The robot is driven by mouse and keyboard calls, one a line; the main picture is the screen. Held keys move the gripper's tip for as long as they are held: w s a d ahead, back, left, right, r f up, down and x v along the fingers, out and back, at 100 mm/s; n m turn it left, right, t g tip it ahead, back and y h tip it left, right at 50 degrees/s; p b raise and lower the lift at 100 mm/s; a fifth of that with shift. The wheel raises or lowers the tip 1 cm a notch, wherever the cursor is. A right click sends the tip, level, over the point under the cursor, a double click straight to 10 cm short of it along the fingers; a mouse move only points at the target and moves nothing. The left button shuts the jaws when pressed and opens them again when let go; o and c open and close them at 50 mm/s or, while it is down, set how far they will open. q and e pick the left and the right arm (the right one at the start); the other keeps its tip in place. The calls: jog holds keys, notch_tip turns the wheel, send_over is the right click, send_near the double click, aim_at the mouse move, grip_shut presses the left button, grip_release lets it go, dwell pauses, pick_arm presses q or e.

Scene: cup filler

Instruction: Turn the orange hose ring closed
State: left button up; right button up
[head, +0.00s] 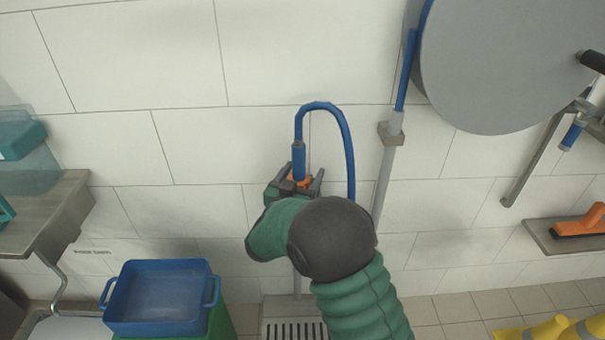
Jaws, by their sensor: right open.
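A blue hose (349,150) hangs in a loop against the tiled wall, and its end (298,160) points down. The orange hose ring (301,183) sits just below that end and is partly hidden by my right gripper. My right gripper (296,178) is open, with its dark fingers on either side of the ring. I cannot tell whether the fingers touch it. My green right arm comes up from the bottom and hides what lies below the ring. My left gripper is not in view.
A grey drum (500,60) is on the wall at upper right, with a grey pipe (387,165) beside it. A blue tub (160,300) stands lower left, near a metal counter (60,205). A floor grate (290,328) lies below. A shelf (540,238) holds an orange brush (580,226).

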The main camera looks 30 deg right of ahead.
jog(key=p+v, duration=0.4)
jog(key=v, duration=1.3)
jog(key=shift+w, duration=0.1)
